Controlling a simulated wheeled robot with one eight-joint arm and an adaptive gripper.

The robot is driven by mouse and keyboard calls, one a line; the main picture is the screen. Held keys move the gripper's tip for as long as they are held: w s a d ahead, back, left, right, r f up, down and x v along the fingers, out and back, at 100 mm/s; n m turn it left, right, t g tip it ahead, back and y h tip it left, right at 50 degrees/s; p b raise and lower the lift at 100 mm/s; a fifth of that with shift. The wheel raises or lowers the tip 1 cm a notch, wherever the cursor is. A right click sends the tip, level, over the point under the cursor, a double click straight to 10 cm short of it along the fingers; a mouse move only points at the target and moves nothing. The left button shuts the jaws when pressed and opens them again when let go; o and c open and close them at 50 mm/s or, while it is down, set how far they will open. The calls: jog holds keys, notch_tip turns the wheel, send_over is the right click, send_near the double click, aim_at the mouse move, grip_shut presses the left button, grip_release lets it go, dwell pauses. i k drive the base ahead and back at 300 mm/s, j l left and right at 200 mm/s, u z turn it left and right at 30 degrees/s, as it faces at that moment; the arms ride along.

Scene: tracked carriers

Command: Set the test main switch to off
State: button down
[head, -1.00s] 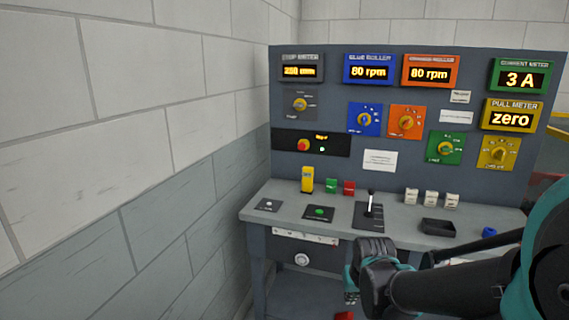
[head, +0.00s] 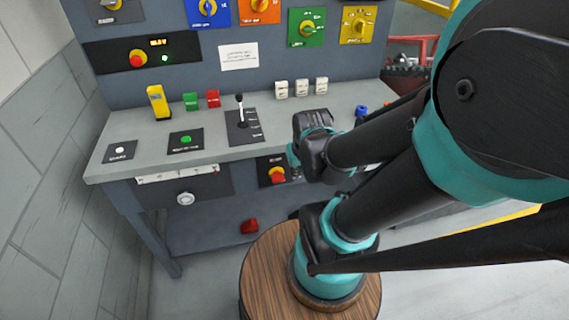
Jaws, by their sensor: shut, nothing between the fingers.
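A red knob on a yellow base (head: 277,174) sits on a dark plate on the bench front, below the worktop. Another red knob on yellow (head: 138,60) is on the black strip of the upright panel, with a lit amber display and a green light. I cannot read which of them is labelled as the test main switch. My gripper (head: 296,172) is small in view, just right of the lower red knob in the picture. My wrist partly hides it, and it appears shut and empty. I cannot tell whether it touches the knob.
The worktop (head: 210,148) carries a black lever (head: 240,110), a green button (head: 186,140), a yellow block (head: 158,102) and white switches (head: 302,88). A white round knob (head: 185,198) is on the bench front. A red object (head: 249,226) is low under the bench.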

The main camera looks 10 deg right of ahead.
aim_at(276, 177)
jog(key=u, duration=0.3)
jog(key=l+u, duration=0.3)
jog(key=u, duration=0.2)
jog(key=k+l+u, duration=0.15)
jog(key=u, duration=0.3)
jog(key=k+l+u, duration=0.2)
jog(key=u, duration=0.3)
jog(key=k+l+u, duration=0.2)
jog(key=k+l, duration=0.3)
jog(key=k+l+u, duration=0.2)
jog(key=k+l, duration=0.2)
jog(key=k, duration=0.15)
jog(key=k+l+u, duration=0.2)
jog(key=k, duration=0.35)
jog(key=k+l, duration=0.3)
jog(key=k, duration=0.15)
